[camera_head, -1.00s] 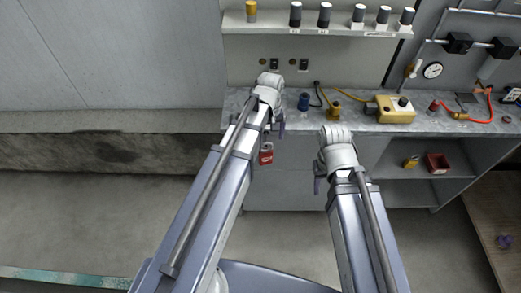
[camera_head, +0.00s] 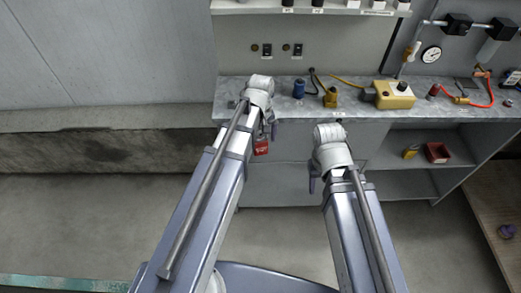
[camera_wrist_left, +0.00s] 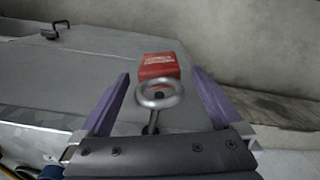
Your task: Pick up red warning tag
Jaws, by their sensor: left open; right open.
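The red warning tag (camera_head: 261,148) with pale lettering hangs by the front of the grey bench, just below my left gripper (camera_head: 267,130) in the head view. In the left wrist view the tag (camera_wrist_left: 159,67) shows beyond a grey metal ring (camera_wrist_left: 160,95). The ring lies between the two open purple fingers of my left gripper (camera_wrist_left: 161,74); I cannot tell whether they touch it. My right gripper (camera_head: 313,178), mostly hidden by its own arm, is in front of the bench, away from the tag.
The bench top (camera_head: 235,96) carries a blue cylinder (camera_head: 298,88), a brass fitting (camera_head: 330,98) and a yellow box (camera_head: 394,95). A shelf below holds a yellow padlock (camera_head: 410,152) and a red bin (camera_head: 437,152). The floor to the left is clear.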

